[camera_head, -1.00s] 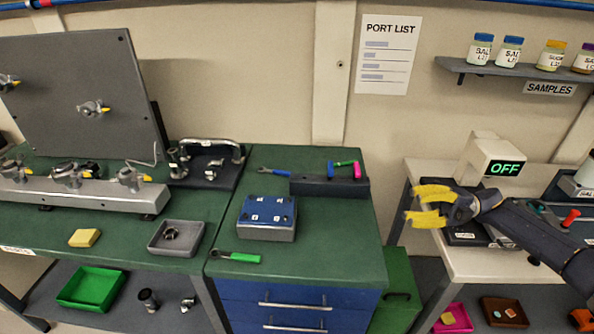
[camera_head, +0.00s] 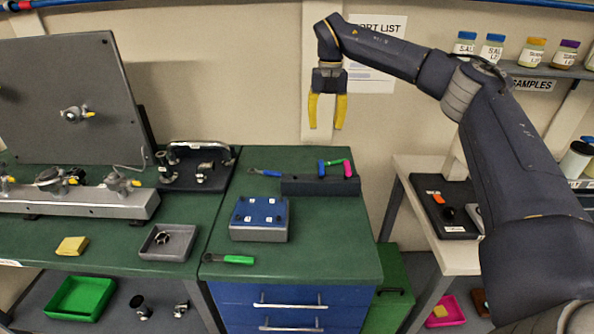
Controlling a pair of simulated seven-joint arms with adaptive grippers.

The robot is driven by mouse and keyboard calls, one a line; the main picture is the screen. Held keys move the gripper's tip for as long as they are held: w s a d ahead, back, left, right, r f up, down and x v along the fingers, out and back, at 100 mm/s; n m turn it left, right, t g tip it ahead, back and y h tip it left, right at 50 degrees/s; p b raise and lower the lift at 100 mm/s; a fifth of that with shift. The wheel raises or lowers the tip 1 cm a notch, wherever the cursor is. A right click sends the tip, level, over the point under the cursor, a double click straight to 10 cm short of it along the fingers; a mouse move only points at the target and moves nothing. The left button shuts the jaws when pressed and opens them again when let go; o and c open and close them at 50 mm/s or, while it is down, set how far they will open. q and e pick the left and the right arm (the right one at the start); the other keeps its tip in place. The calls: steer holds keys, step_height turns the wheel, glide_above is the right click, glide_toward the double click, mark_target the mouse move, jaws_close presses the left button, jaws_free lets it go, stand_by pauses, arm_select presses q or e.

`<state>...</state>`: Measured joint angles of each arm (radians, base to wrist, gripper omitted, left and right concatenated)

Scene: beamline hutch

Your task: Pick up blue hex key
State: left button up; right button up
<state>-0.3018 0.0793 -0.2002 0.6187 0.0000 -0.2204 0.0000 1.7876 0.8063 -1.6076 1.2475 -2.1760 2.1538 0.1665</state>
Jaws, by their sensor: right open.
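The blue hex key (camera_head: 321,168) stands in a dark holder block (camera_head: 300,187) at the back of the green-topped cabinet. A green hex key (camera_head: 336,162) and a pink hex key (camera_head: 348,170) stand close to its right in the same block. Their lower ends are hidden in the block. My right gripper (camera_head: 327,124) points down with its yellow fingers apart and empty. In the picture it shows above the blue hex key and clear of it. My left gripper is not in view.
A blue-handled tool (camera_head: 266,172) lies left of the block. A blue-topped box (camera_head: 260,218) and a green-handled wrench (camera_head: 232,259) are in front. A grey tray (camera_head: 168,242) is on the left bench. The cabinet top's right front is clear.

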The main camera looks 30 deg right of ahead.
glide_above(322, 166)
step_height(322, 166, down, 10)
steer(key=shift+w+f, duration=0.2)
steer(key=shift+f, duration=3.15)
jaws_close()
